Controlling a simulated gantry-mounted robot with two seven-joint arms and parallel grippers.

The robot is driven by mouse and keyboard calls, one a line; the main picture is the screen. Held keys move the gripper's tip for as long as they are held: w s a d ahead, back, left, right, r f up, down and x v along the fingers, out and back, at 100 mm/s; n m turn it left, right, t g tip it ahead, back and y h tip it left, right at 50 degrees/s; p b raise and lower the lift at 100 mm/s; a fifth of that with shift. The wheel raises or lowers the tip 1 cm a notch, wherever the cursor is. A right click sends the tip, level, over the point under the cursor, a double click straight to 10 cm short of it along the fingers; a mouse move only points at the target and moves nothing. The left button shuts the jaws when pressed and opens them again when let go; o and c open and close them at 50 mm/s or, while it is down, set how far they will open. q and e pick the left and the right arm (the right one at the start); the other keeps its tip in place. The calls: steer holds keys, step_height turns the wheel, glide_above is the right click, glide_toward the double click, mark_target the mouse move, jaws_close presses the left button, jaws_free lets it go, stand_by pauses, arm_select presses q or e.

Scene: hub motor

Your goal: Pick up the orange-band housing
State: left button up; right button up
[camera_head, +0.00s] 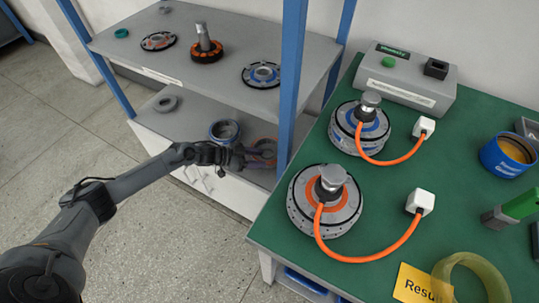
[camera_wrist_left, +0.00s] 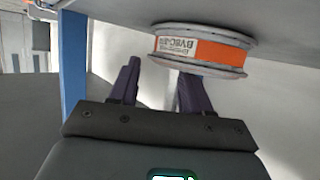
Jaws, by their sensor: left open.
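The orange-band housing (camera_wrist_left: 203,50) is a grey-rimmed round drum with an orange and white label band. It shows upside down at the top of the left wrist view, against the grey shelf surface. In the head view the housing (camera_head: 264,146) sits on the lower shelf near the blue post, partly hidden by my gripper. My left gripper (camera_head: 243,158) reaches in over the lower shelf beside it. In the wrist view its two dark fingers (camera_wrist_left: 158,78) are apart with nothing between them, and the housing appears beyond the right finger. My right gripper is not in view.
A blue-band housing (camera_head: 224,131) and a grey ring (camera_head: 166,103) stand on the lower shelf. The upper shelf (camera_head: 180,80) hangs above, with several motor parts. A blue post (camera_head: 292,80) stands close to the gripper. The green workbench (camera_head: 400,185) to the right holds two cabled motors.

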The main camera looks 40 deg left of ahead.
mark_target(266, 159)
arm_select(q)
steer(key=x, duration=0.3)
steer(key=shift+d+r, duration=0.15)
steer(key=shift+d, duration=0.2)
steer(key=shift+s+a, duration=0.2)
steer(key=shift+s, duration=0.05)
steer(key=shift+c, duration=0.4)
steer(key=shift+s+a, duration=0.15)
steer(key=shift+a, duration=0.15)
steer(key=shift+c, duration=1.3)
steer(key=shift+a, duration=0.1)
steer(key=shift+c, duration=1.1)
steer(key=shift+d, duration=0.2)
jaws_close()
steer(key=shift+w, duration=0.2)
